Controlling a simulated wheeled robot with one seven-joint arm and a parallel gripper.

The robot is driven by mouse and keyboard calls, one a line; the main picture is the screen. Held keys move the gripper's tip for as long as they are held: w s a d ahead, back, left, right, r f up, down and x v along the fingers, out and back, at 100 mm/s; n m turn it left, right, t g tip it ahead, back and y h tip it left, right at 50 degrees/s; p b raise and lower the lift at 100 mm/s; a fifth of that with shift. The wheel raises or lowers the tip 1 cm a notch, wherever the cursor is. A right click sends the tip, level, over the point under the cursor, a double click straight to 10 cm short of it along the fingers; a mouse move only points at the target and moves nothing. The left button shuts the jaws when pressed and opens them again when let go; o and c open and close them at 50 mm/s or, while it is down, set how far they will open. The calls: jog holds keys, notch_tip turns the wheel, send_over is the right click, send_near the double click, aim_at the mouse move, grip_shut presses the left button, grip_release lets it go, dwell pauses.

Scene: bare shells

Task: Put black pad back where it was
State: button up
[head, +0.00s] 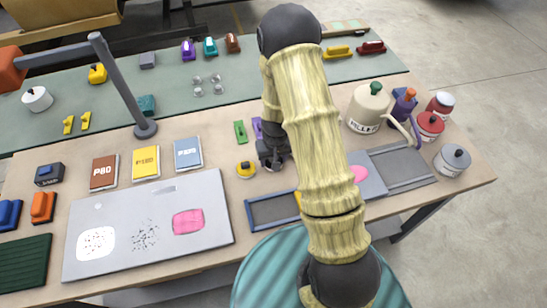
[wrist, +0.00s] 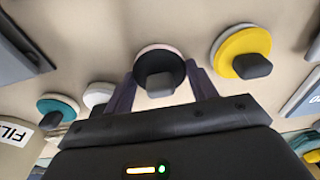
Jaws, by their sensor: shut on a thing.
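The black pad (wrist: 152,60) is a round disc with a dark knob, in the middle of the wrist view. My gripper (wrist: 160,88) is shut on it, with one dark finger on each side of the knob. In the head view my gripper (head: 272,155) is low over the middle of the bench, and the pad is not clearly visible there. I cannot tell whether the pad touches the bench. A yellow pad with a dark knob (wrist: 240,48) lies to its right in the wrist view, also seen in the head view (head: 245,170). A white pad (wrist: 97,95) and a teal pad (wrist: 55,106) lie to its left.
A grey panel (head: 110,205) with several patches lies front left. Sandpaper packs (head: 146,163) lie behind it. A lamp post (head: 122,85) stands at left. A filler can (head: 366,108) and pots stand at right. A grey rail (head: 272,210) lies near the front edge.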

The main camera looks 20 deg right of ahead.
jog(key=shift+f, duration=0.2)
jog(key=o, duration=0.9)
jog(key=shift+r, duration=0.1)
jog(key=shift+o, duration=0.2)
notch_tip(320, 180, up, 12)
jog(key=s, duration=0.1)
jog(key=shift+s+b, duration=0.25)
jog(key=shift+b, duration=0.05)
jog(key=shift+r, duration=0.1)
